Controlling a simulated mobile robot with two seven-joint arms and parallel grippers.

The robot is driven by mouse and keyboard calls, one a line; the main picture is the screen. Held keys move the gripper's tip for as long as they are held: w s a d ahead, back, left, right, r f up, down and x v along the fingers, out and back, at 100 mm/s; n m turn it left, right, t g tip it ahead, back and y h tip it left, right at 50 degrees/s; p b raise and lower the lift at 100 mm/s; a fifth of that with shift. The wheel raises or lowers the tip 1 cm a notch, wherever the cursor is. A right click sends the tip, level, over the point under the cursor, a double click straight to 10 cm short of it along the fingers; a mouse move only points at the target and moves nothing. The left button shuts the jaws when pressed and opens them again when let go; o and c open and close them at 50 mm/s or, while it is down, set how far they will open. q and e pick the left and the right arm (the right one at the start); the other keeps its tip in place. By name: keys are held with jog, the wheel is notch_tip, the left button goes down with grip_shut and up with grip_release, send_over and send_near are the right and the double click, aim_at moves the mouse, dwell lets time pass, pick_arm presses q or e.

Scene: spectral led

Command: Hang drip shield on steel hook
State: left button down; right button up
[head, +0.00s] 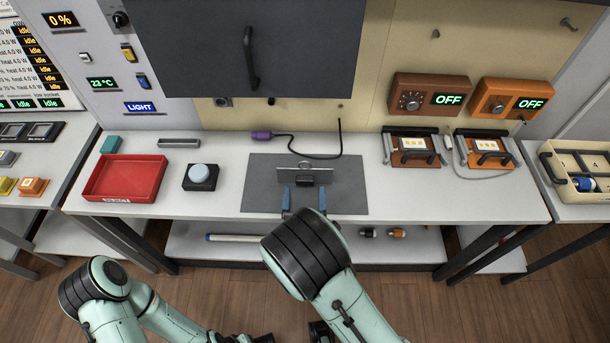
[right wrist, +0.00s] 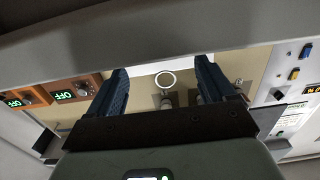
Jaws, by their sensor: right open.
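What looks like the drip shield (head: 308,170) stands on the grey mat in the head view, a thin pale bar or plate with a small ring on top and a dark block at its front. A pale ring (right wrist: 165,79) also shows between the fingers in the right wrist view. My right gripper (head: 304,195) is open in front of it, its blue fingers on either side of the dark block; contact cannot be told. A steel hook (head: 568,24) sticks out of the beige wall at upper right; a smaller peg (head: 435,33) is left of it.
A large dark panel (head: 200,50) with a handle overhangs the back of the bench. A red tray (head: 125,178) and a button box (head: 201,176) stand left of the mat (head: 262,190). A black cable (head: 318,153) lies behind. Two handled fixtures (head: 413,148) (head: 487,150) stand right.

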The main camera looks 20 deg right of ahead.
aim_at(305, 175)
jog(key=x, duration=0.3)
jog(key=shift+w+d+r, duration=0.1)
jog(key=shift+w, duration=0.15)
pick_arm(q)
jog(key=shift+w+r, duration=0.15)
jog(key=shift+r, duration=0.15)
pick_arm(e)
jog(key=shift+c, duration=0.3)
jog(key=c, duration=1.1)
jog(key=shift+c, duration=0.2)
jog(key=shift+r, duration=0.1)
